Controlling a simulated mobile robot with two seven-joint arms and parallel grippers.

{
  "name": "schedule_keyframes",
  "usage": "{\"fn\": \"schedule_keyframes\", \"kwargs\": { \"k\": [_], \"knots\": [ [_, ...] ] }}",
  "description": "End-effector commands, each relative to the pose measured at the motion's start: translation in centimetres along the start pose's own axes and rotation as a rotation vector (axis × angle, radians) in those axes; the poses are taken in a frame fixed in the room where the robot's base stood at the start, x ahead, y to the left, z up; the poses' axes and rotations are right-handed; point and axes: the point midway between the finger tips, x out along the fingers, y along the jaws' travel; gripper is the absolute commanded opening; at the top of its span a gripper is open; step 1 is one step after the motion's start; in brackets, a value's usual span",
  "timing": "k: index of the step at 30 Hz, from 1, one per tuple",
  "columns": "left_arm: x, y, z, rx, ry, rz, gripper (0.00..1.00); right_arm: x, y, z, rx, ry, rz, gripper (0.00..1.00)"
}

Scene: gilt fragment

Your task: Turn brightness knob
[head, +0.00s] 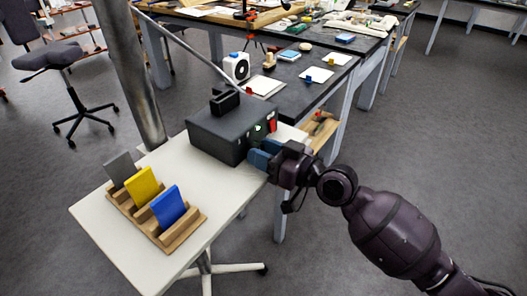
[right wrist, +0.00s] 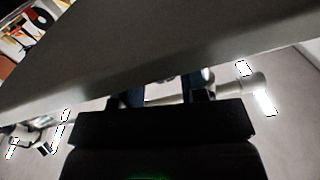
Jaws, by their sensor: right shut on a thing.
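A black box-shaped device (head: 222,132) stands on a small white table. It has a raised black piece on top, and a green light (head: 257,128) and a red part (head: 272,125) on its right-hand face. My right gripper (head: 259,158) reaches in from the right with its blue fingers against the lower part of that face. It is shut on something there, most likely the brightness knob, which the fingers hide. In the right wrist view two dark fingers (right wrist: 160,95) show beyond a dark block with a faint green glow. My left gripper is not in view.
The white table (head: 115,245) also carries a wooden rack (head: 180,238) with grey, yellow and blue plates. A metal post (head: 132,75) stands at its far left side. Dark workbenches (head: 305,95) with small objects stand behind. Open floor lies to the right.

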Motion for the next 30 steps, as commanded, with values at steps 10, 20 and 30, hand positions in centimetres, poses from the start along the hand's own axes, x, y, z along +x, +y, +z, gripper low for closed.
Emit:
{"fn": "schedule_keyframes", "kwargs": {
  "k": [10,20,30],
  "knots": [
    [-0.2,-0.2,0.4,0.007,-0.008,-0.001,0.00,0.0,0.0,0.0,0.011,0.000,-0.001,0.42],
    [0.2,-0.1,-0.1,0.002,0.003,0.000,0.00,0.0,0.0,0.0,0.010,0.000,0.000,0.65],
    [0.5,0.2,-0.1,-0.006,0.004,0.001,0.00,-2.2,0.1,0.2,0.010,-0.003,0.002,0.65]
  ]
}}
